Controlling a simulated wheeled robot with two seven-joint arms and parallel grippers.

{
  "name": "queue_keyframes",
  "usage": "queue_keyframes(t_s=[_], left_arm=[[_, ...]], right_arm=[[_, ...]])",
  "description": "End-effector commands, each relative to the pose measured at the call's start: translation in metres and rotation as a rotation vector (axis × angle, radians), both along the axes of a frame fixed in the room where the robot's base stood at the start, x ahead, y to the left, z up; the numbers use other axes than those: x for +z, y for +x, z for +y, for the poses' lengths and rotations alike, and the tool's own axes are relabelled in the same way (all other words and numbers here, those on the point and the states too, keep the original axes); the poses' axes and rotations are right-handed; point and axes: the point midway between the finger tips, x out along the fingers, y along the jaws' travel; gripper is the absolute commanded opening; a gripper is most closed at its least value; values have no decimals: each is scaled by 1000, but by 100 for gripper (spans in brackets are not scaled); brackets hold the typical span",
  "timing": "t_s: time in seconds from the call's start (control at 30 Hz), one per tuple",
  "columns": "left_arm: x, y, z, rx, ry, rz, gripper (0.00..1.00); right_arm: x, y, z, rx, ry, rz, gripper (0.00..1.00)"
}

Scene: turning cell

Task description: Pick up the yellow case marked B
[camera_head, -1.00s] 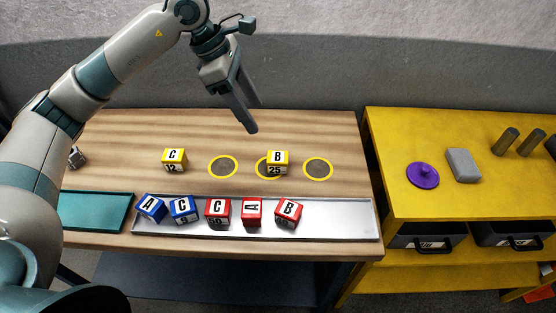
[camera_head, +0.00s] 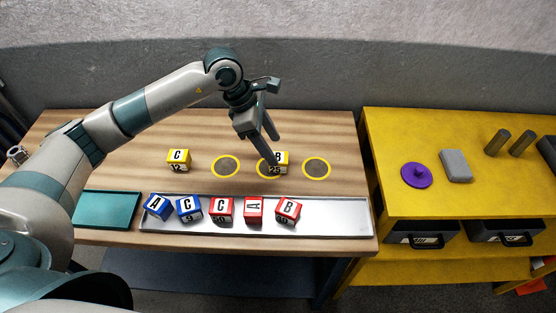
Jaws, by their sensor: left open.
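The yellow case marked B (camera_head: 280,166) stands on the wooden table, partly over the right side of a yellow-ringed dark circle. Its front shows the number 25. My left gripper (camera_head: 272,134) is open and points downward just above and behind this case. One finger overlaps the case's upper left part in the picture. I cannot tell whether it touches. My right gripper is not in view.
A yellow case marked C (camera_head: 178,160) stands to the left. Ringed circles (camera_head: 226,167) and (camera_head: 316,168) are bare. A metal tray (camera_head: 340,217) in front holds several blue and red cases. A yellow bench (camera_head: 390,150) stands right.

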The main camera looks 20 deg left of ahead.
Motion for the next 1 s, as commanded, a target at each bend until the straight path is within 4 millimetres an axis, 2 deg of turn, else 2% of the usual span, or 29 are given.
queue_keyframes(t_s=[0.27, 0.6, 0.77, 1.0], left_arm=[[-4, -2, -2, 0, 0, 3, 56], [-36, -4, -16, 0, -2, 4, 56], [-47, -3, -20, -1, 0, 2, 56], [-49, -2, -20, 0, 0, 0, 56]], right_arm=[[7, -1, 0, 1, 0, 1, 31], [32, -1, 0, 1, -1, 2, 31], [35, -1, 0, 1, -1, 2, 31], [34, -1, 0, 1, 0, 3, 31]])
